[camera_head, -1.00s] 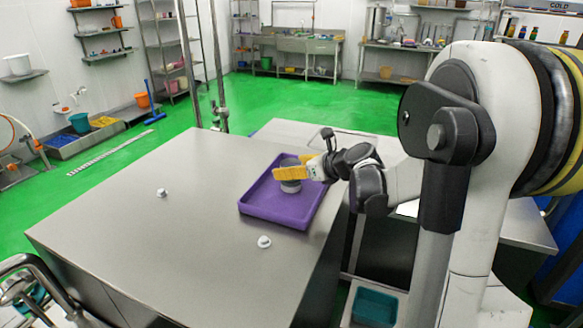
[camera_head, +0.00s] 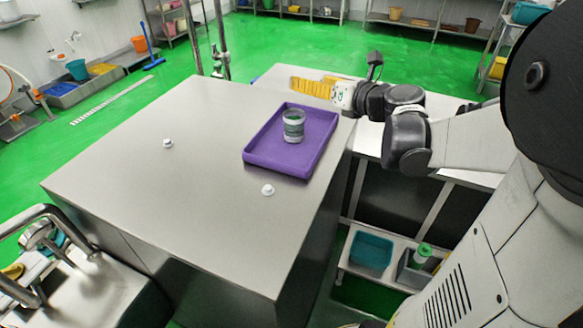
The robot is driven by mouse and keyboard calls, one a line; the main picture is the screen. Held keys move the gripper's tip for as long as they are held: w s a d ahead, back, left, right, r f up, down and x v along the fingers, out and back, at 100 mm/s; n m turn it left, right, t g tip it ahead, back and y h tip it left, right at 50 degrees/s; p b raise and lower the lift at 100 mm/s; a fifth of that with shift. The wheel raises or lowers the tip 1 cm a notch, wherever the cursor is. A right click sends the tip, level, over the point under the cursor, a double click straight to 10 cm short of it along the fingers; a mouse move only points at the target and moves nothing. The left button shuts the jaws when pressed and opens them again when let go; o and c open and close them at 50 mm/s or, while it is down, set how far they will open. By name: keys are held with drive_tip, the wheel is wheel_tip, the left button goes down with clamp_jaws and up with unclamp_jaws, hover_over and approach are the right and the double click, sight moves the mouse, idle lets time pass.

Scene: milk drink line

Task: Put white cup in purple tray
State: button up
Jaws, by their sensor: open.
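The white cup (camera_head: 293,126) stands upright inside the purple tray (camera_head: 262,160), toward its middle. It has a dark greenish band around its side. The tray lies on the steel table near its right edge. My gripper (camera_head: 296,84), with yellow fingers, is above and behind the cup in the picture, apart from it. It is open and nothing shows between its fingers.
Two small white knob-like pieces (camera_head: 268,189) and (camera_head: 168,143) sit on the steel table (camera_head: 190,200). A teal bin (camera_head: 371,250) stands on a low shelf at the right. A metal pole (camera_head: 221,50) rises behind the table.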

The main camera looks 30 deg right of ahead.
wheel_tip(320, 180, up, 9)
drive_tip(key=a+m+t+h, duration=0.2)
drive_tip(key=m+t+h, duration=0.15)
drive_tip(key=m, duration=0.65)
drive_tip(key=s+a+f+m+g, duration=0.4)
drive_tip(key=s+a+f+m, duration=0.2)
drive_tip(key=s+f+m, duration=0.1)
drive_tip(key=s+a+f+m+g, duration=0.4)
drive_tip(key=s+a+f+m, duration=0.1)
drive_tip(key=m, duration=0.4)
drive_tip(key=s+a+f+m+g+y, duration=0.1)
drive_tip(key=s+a+f+m+g, duration=0.3)
drive_tip(key=s+a+f+m, duration=0.2)
drive_tip(key=shift+s+a+f+m, duration=0.2)
drive_tip(key=shift+s+f+m, duration=0.5)
drive_tip(key=shift+f, duration=0.05)
drive_tip(key=shift+s+a+f+m, duration=0.15)
drive_tip(key=shift+s+f+m, duration=0.5)
drive_tip(key=shift+f+m, duration=0.05)
wheel_tip(320, 180, down, 4)
drive_tip(key=b, duration=0.3)
drive_tip(key=shift+r, duration=0.25)
